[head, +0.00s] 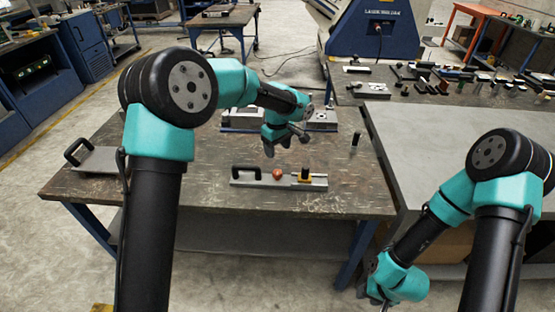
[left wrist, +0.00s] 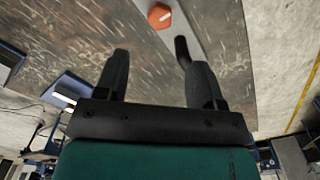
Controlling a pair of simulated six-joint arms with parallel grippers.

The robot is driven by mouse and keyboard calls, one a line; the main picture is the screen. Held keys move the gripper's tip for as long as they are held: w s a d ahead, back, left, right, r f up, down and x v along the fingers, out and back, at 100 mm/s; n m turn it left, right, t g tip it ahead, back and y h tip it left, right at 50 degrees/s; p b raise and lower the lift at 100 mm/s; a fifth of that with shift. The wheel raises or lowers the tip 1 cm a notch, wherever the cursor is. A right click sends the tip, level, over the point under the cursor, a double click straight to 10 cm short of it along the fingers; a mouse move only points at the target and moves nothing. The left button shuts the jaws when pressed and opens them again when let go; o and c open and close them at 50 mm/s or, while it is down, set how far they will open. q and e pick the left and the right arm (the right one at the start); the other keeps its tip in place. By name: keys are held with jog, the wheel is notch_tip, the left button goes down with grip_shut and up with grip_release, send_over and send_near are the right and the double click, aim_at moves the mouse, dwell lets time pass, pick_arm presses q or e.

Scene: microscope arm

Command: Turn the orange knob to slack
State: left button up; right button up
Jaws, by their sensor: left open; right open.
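The orange knob (head: 277,174) sits on a flat grey plate (head: 245,182) on the worktable. A black handle stands at the plate's left end, and a yellow and black piece at its right. My left gripper (head: 286,147) is open and empty, above and behind the knob. In the left wrist view the knob (left wrist: 159,16) shows at the top edge with a white mark on its face. It lies beyond the open fingertips (left wrist: 151,52), not between them. My right gripper (head: 376,300) is open at the bottom edge, partly cut off, away from the plate.
Another grey plate with a black handle (head: 100,159) lies at the table's left. Grey fixtures (head: 320,118) stand behind my left gripper. A small black upright piece (head: 355,139) stands to the right. The worktable's front (head: 200,195) is clear.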

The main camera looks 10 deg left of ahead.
pick_arm(q)
notch_tip(320, 180, up, 6)
jog(key=shift+r, duration=0.25)
